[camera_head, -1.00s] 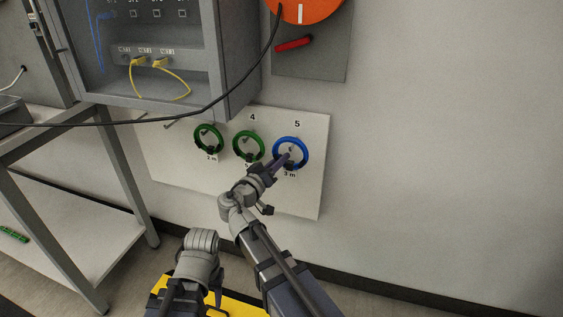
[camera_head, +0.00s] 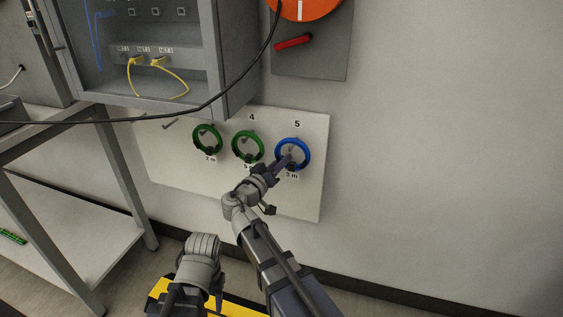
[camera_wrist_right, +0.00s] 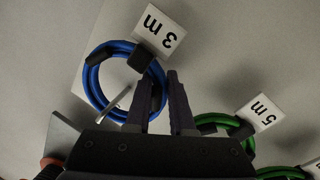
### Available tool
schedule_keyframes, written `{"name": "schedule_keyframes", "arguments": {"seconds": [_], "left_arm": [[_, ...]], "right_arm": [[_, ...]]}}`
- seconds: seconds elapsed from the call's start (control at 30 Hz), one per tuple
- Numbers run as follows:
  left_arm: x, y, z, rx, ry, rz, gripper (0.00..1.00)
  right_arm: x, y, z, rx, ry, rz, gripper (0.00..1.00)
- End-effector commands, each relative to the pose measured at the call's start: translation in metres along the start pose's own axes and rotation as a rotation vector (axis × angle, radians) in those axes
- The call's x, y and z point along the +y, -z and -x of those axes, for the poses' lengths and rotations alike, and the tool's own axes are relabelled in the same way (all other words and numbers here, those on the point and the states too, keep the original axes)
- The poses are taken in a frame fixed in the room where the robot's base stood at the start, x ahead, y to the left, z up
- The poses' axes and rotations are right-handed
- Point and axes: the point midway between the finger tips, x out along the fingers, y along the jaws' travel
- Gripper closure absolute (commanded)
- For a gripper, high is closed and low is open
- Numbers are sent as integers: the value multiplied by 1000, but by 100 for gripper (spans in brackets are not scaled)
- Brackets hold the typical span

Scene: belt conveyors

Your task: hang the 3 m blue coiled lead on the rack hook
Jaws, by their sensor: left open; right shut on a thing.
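The blue coiled lead (camera_head: 306,153) is a ring in front of the white rack panel (camera_head: 312,196), under the number 5, with a "3 m" tag (camera_head: 291,175) below it. In the right wrist view the blue coil (camera_wrist_right: 91,88) has dark ties, and a pale metal hook (camera_wrist_right: 115,106) shows across its opening. Whether the coil's weight rests on the hook, I cannot tell. My right gripper (camera_head: 285,161) is shut on the coil's lower edge; its fingers (camera_wrist_right: 166,98) lie at the ring's side in the wrist view. My left gripper (camera_head: 218,284) is low, open and away from the rack; its fingertips are hard to see.
Two green coils (camera_head: 207,152) (camera_head: 247,159) hang left of the blue one; a bare hook (camera_head: 170,124) is further left. A grey cabinet (camera_head: 243,85) overhangs the rack's upper left. A black cable (camera_head: 215,98) crosses above. The wall at right is clear.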

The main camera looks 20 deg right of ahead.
Motion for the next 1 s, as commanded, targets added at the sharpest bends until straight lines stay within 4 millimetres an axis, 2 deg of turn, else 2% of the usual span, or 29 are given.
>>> {"name": "schedule_keyframes", "arguments": {"seconds": [0.2, 0.23, 0.53, 1.0], "left_arm": [[0, 0, 0, 0, 0, 0, 49], [0, 0, 0, 0, 0, 0, 49], [0, 0, 0, 0, 0, 0, 49], [0, 0, 0, 0, 0, 0, 49]], "right_arm": [[0, 0, 0, 1, 0, 0, 100], [0, 0, 0, 1, 0, 0, 76], [0, 0, 0, 0, 0, 0, 44], [4, -3, 3, 0, -1, 0, 44]]}}
